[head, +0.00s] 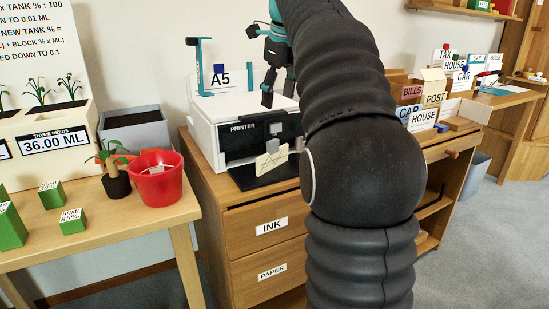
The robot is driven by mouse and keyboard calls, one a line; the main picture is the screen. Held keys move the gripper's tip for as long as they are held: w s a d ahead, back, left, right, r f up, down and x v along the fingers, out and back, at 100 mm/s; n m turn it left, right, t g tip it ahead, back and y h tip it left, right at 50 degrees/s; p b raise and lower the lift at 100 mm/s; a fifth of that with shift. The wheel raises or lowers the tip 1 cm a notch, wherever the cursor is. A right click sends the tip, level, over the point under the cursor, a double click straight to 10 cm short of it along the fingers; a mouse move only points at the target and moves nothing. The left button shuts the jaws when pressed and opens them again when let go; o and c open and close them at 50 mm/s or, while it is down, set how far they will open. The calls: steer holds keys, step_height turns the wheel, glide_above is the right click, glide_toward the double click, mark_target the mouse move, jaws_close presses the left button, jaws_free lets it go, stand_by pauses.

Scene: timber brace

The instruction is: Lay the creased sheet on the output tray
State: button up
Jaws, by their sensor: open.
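A small cream sheet (268,163) with dark marks stands tilted at the front of the white and black printer (232,127). It is over the black output tray (250,178); I cannot tell whether it rests on the tray or is still held in the printer's slot. My gripper (279,94) is open and empty, above the printer and apart from the sheet. My arm hides the right side of the printer.
The printer stands on a wooden cabinet (236,200) with drawers labelled INK and PAPER. A table with a red pot (157,181) is at the left. Labelled boxes (422,118) stand at the right.

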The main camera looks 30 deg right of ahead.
steer(key=s+a+f+n+t, duration=0.1)
steer(key=s+a+f+n, duration=1.1)
steer(key=n, duration=0.5)
steer(key=s+a+f+n+t, duration=0.1)
steer(key=s+a+f+n, duration=0.1)
steer(key=s+f+n, duration=1.1)
step_height(320, 180, down, 2)
steer(key=shift+s+a+f+n, duration=0.1)
steer(key=shift+s+a+n, duration=0.25)
steer(key=shift+n, duration=0.25)
